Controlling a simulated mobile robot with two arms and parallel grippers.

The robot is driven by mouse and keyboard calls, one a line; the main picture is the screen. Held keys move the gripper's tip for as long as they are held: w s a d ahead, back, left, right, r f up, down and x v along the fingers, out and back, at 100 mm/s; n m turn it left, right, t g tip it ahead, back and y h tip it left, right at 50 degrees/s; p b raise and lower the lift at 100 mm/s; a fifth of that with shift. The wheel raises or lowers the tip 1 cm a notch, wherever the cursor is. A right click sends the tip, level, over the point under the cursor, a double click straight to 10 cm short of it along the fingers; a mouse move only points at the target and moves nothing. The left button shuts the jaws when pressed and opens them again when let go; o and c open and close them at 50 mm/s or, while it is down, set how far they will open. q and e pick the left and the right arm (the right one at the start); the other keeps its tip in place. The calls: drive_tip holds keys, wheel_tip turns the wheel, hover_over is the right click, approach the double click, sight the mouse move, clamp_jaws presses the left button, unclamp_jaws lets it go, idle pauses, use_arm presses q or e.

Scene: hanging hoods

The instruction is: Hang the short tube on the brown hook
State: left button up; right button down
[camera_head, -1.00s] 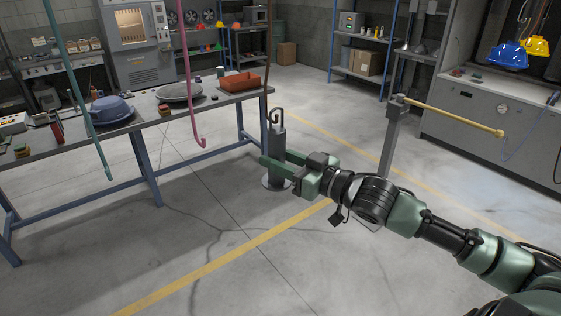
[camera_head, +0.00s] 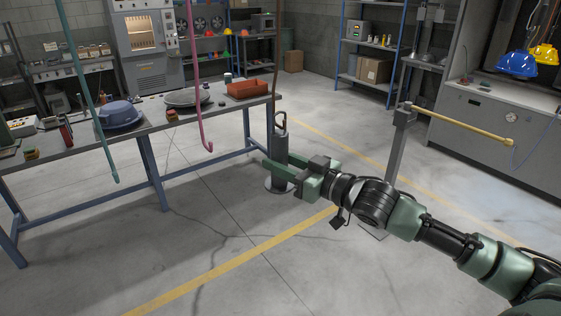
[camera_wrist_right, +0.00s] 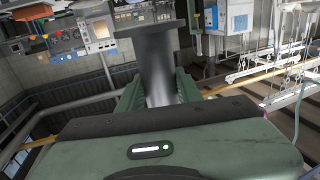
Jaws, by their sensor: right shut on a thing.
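The short tube (camera_head: 280,146) is a grey upright cylinder with a wide disc at its lower end and a dark crook at its top. My right gripper (camera_head: 278,166) is shut on it; the tube also shows between the fingers in the right wrist view (camera_wrist_right: 158,65). The brown hook (camera_head: 276,60) is a thin rod hanging from above. My left gripper is not in view.
A teal hook (camera_head: 91,105) and a pink hook (camera_head: 196,80) hang to the left, in front of the workbench (camera_head: 95,145). A post with a yellow bar (camera_head: 460,125) stands to the right.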

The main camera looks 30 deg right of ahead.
sight(285, 186)
drive_tip(key=shift+f+b, duration=0.4)
drive_tip(key=shift+f, duration=0.75)
drive_tip(key=c, duration=0.9)
unclamp_jaws()
drive_tip(key=shift+f, duration=0.1)
drive_tip(key=shift+s, duration=0.1)
drive_tip(key=shift+s+d+f+b, duration=0.15)
drive_tip(key=shift+s+d+b, duration=0.15)
drive_tip(key=shift+s, duration=0.25)
drive_tip(key=shift+r+v, duration=0.1)
drive_tip(key=shift+v, duration=1.5)
drive_tip(key=shift+r+v, duration=0.15)
drive_tip(key=shift+v, duration=1.45)
